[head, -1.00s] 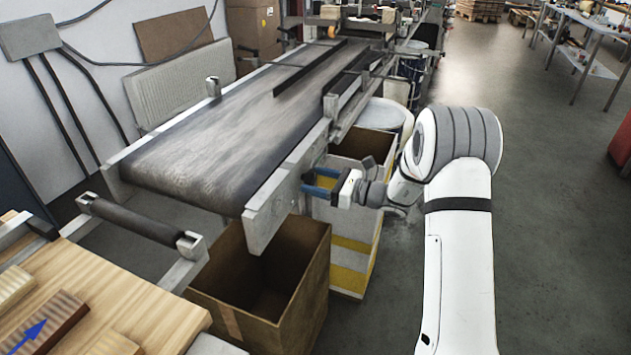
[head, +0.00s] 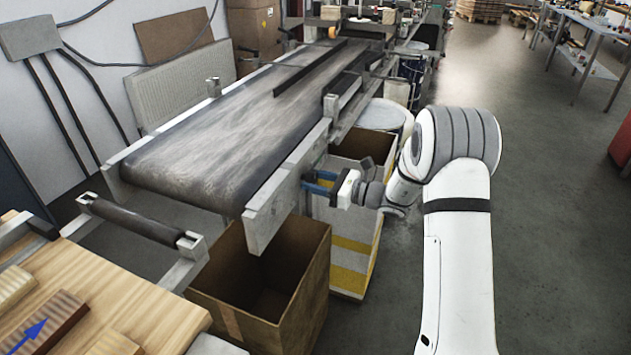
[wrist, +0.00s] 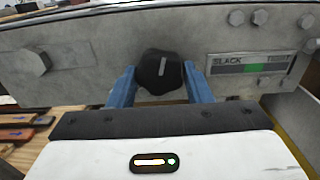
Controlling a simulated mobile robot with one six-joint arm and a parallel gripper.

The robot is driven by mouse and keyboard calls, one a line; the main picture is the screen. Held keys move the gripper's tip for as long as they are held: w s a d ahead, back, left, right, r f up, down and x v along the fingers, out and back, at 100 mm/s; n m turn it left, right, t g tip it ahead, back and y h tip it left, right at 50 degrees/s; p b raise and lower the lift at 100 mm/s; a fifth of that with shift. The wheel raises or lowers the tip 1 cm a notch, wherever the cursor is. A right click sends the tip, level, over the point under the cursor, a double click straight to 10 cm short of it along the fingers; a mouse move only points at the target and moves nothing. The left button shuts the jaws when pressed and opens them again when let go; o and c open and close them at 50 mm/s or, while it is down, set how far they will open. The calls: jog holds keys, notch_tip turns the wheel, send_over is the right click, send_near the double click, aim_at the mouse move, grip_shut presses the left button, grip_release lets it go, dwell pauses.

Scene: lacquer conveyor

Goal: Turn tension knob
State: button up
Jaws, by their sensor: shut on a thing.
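The black tension knob (wrist: 162,72) with a pale pointer line is on the grey metal side plate of the conveyor in the wrist view. Its pointer stands nearly upright. My gripper (wrist: 160,78) has its blue fingers on either side of the knob and is shut on it. A gauge (wrist: 255,66) marked SLACK on its left, with a green band, is right of the knob. In the head view my gripper (head: 314,183) reaches from the right to the near end of the conveyor; the knob is hidden there.
The conveyor belt (head: 225,127) runs away to the back. An open brown box (head: 312,285) stands under its near end, with a white and yellow bin (head: 352,245) beside it. A wooden table (head: 150,300) is at lower left.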

jog(key=shift+w+d+b, duration=0.1)
jog(key=shift+b, duration=0.3)
jog(key=n+b, duration=0.1)
jog(key=b, duration=0.1)
jog(key=n+b, duration=0.2)
jog(key=shift+f, duration=0.25)
jog(key=n+b, duration=0.5)
jog(key=b, duration=0.2)
jog(key=shift+w+d+n+b, duration=0.1)
jog(key=shift+n+b, duration=0.2)
jog(key=n+b, duration=0.4)
jog(key=b, duration=0.2)
jog(key=shift+b, duration=0.3)
jog(key=n+b, duration=0.1)
jog(key=b, duration=0.1)
jog(key=n+b, duration=0.2)
jog(key=shift+r, duration=0.25)
jog(key=shift+n, duration=0.4)
jog(key=shift+r+b, duration=0.2)
jog(key=shift+b, duration=0.3)
